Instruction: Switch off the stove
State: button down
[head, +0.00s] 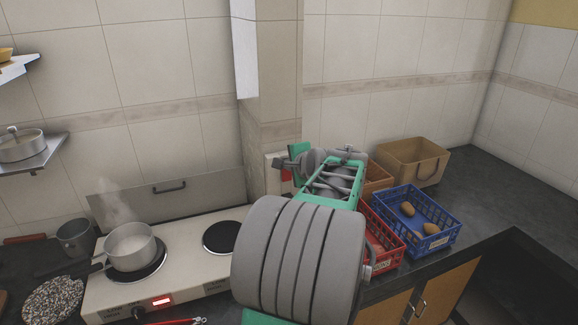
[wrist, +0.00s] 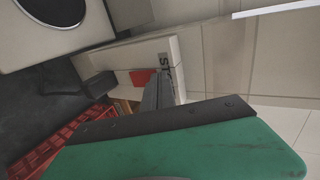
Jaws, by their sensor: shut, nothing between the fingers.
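The stove (head: 190,262) is a pale two-plate cooker on the counter at the left of the head view. A small red light glows on its front (head: 162,301). A steaming pot (head: 130,247) stands on its left plate; the right plate (head: 222,237) is bare. A white switch box (head: 272,162) with a red switch (head: 286,175) is on the wall pillar right of the stove. In the wrist view the red switch (wrist: 141,77) shows beside the grey fingers. My gripper (head: 283,163) is shut and empty, close to the box; I cannot tell whether it touches.
A red crate (head: 387,252), a blue crate (head: 445,240) with brown items and a tan box (head: 428,165) stand right of my arm. A metal panel (head: 170,200) stands behind the stove. My arm hides part of the counter.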

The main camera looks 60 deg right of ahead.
dwell(0.3)
jog(key=b+v, duration=0.2)
jog(key=v, duration=1.1)
jog(key=shift+r, duration=0.35)
jog(key=shift+s+a, duration=0.1)
jog(key=shift+s, duration=0.05)
